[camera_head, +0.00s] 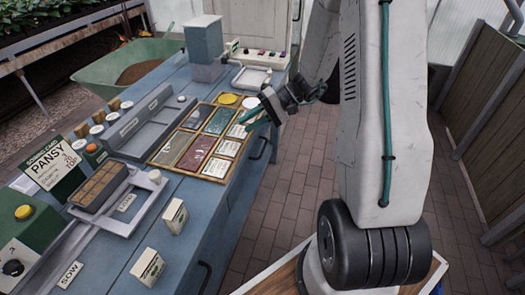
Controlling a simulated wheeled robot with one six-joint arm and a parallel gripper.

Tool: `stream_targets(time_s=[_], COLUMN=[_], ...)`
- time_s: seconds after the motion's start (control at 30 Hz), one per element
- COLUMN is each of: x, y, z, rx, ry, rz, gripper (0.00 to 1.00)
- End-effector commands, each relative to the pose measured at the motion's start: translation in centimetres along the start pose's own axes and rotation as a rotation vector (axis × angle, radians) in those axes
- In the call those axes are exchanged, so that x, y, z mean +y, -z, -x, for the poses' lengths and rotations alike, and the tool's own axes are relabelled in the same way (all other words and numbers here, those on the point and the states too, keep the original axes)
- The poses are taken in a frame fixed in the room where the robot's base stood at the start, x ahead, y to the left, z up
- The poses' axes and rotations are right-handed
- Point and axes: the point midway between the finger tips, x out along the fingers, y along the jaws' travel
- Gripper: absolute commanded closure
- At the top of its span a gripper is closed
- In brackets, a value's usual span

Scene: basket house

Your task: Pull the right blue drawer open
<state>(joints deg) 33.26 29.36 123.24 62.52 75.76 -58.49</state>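The blue bench (145,245) runs along the left, with its front side facing right in the picture. Two dark handles show on that front: a far one (262,148) below the seed tray and a near one (206,276) at the bottom of the picture. Both blue fronts look flush with the bench; their outlines are hard to make out. My gripper (248,121) has teal fingers spread a little apart and nothing between them. It hangs above the bench's front edge, above and apart from the far handle.
Small boxes (174,216) stand close to the near front edge. Clear brick floor (296,190) lies right of the bench. A wooden planter wall (485,95) stands at far right.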

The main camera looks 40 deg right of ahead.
Motion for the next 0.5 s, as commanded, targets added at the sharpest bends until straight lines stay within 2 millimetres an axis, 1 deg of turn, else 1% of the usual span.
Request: stream_targets(time_s=[0.03,0.07,0.1,0.17,0.2,0.27,0.3,0.4,0.5], x=[2.9,4.3,6.3,9.4,11.4,14.5,16.4,20.5,23.4], y=[1.5,2.3,3.4,4.8,5.5,6.4,6.8,7.5,7.7], z=[0.3,0.5,0.8,1.3,1.6,1.9,2.2,2.6,2.9], rx=[0.055,0.089,0.140,0.215,0.265,0.338,0.385,0.484,0.554], ry=[0.050,0.076,0.109,0.151,0.173,0.201,0.216,0.240,0.249], rz=[-0.027,-0.036,-0.045,-0.060,-0.068,-0.081,-0.089,-0.107,-0.117], gripper=[0.75,0.75,0.75,0.75,0.75,0.75,0.75,0.75,0.75])
